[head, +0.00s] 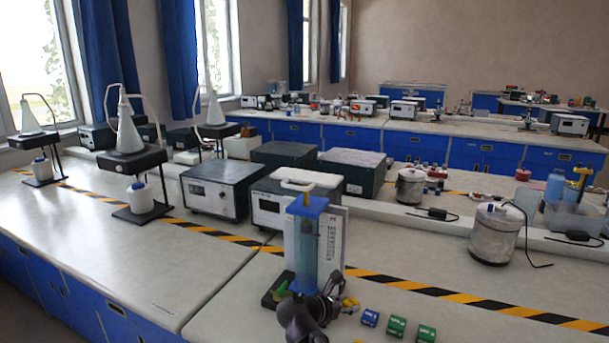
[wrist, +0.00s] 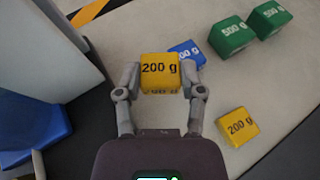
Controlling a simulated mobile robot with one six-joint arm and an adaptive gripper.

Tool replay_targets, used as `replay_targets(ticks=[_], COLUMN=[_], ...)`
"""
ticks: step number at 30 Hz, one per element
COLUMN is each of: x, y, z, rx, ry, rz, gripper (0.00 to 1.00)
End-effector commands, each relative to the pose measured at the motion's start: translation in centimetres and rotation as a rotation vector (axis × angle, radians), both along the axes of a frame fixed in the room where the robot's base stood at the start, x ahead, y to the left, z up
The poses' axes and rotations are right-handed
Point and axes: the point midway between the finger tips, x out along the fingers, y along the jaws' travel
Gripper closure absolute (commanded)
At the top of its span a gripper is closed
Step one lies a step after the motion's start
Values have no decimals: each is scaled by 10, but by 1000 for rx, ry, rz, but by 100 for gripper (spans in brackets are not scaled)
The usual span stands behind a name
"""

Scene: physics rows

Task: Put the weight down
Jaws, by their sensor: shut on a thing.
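My gripper (wrist: 162,82) is shut on a yellow weight marked 200 g (wrist: 160,70), one finger on each side of it. In the head view the held yellow weight (head: 350,302) shows beside my dark gripper, which is partly hidden by my own arm. I cannot tell for sure whether its underside touches the bench. A blue weight (wrist: 187,54) lies just beyond it, partly covered. A second yellow 200 g weight (wrist: 238,127) lies loose to the right.
Two green 500 g weights (wrist: 231,35) (wrist: 269,19) lie beyond to the right. An upright apparatus with a blue top (head: 308,205) and a white scale panel stands close by on the left. Bare bench (wrist: 285,80) lies to the right, ending at an edge.

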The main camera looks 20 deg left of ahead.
Motion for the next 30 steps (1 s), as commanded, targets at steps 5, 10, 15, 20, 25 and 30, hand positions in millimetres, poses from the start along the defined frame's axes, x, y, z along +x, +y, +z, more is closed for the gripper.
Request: replay_targets(ticks=[5, 10, 15, 20, 25, 30], x=[-2, -3, -4, -6, -8, -11], y=[5, 8, 9, 10, 11, 12], z=[0, 0, 5, 19, 42, 71], rx=[-1, -1, -1, -1, -1, -1], ry=[-1, -1, 0, -1, -1, -1], rz=[8, 12, 14, 18, 26, 36], gripper=[100, 100, 100, 100, 100, 100])
